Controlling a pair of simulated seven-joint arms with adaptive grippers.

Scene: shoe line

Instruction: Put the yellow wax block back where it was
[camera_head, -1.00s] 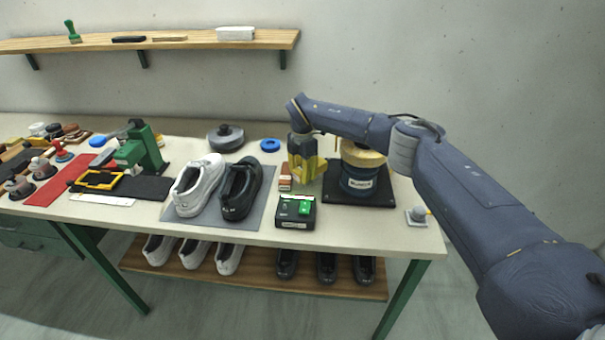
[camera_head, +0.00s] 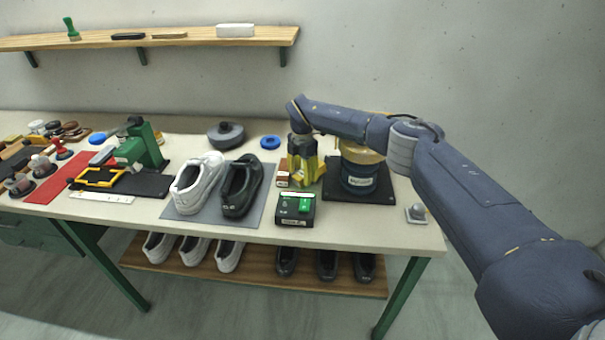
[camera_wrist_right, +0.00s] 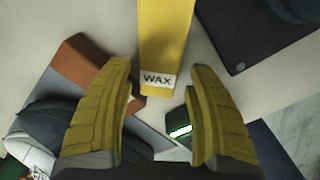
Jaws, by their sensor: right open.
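The yellow wax block (camera_wrist_right: 165,40) with its white WAX label shows in the right wrist view, top centre. Its labelled end is just beyond and between the fingertips, with a gap to each finger. My right gripper (camera_wrist_right: 160,85) is open, its yellow fingers spread. In the head view my right gripper (camera_head: 306,174) points down at the table between the brown block and the round dark pot. There the wax block cannot be told apart from the yellow fingers. My left gripper is not in view.
A reddish-brown block (camera_wrist_right: 85,65) lies left of the fingers. A black box with a green top (camera_head: 295,208) is in front. The pot (camera_head: 360,180) stands on a dark plate to the right. A pair of shoes (camera_head: 240,187) on a grey mat is to the left.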

